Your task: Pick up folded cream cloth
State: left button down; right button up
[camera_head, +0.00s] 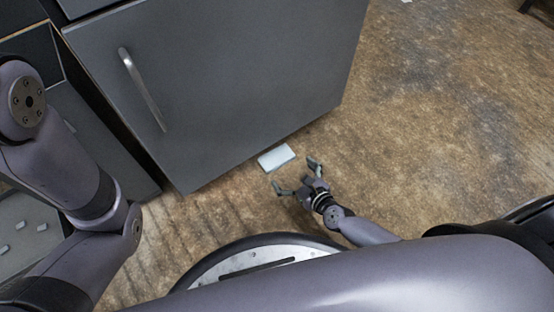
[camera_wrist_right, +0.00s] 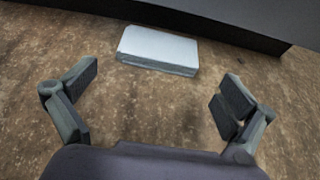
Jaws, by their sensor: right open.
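The folded cloth (camera_head: 276,157) looks pale, nearly white, and lies flat on the brown floor close to the base of the grey cabinet. In the right wrist view the cloth (camera_wrist_right: 158,48) is a thick rectangular pad ahead of the fingers. My right gripper (camera_head: 298,175) is open and empty, just short of the cloth and apart from it. Its two fingers also show wide apart in the right wrist view (camera_wrist_right: 162,92). My left arm is at the left of the head view, but its gripper is not in the picture.
A grey cabinet (camera_head: 220,80) with a metal bar handle (camera_head: 142,90) stands right behind the cloth. An open drawer (camera_head: 30,225) with several small pale blocks is at the left. The floor (camera_head: 440,120) to the right is clear.

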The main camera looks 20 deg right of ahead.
aim_at(281, 162)
jog(key=shift+w+a+f, duration=0.2)
jog(key=shift+w+f, duration=0.05)
jog(key=shift+w, duration=0.35)
jog(key=b+x, duration=0.2)
jog(key=x, duration=0.2)
jog(key=shift+w+d+f, duration=0.1)
jog(key=shift+w+f, duration=0.05)
jog(key=shift+f, duration=0.15)
jog(key=shift+w+f+b, duration=0.1)
jog(key=shift+w+b, duration=0.2)
jog(key=shift+w, duration=0.05)
jog(key=shift+c, duration=0.6)
jog(key=c, duration=0.8)
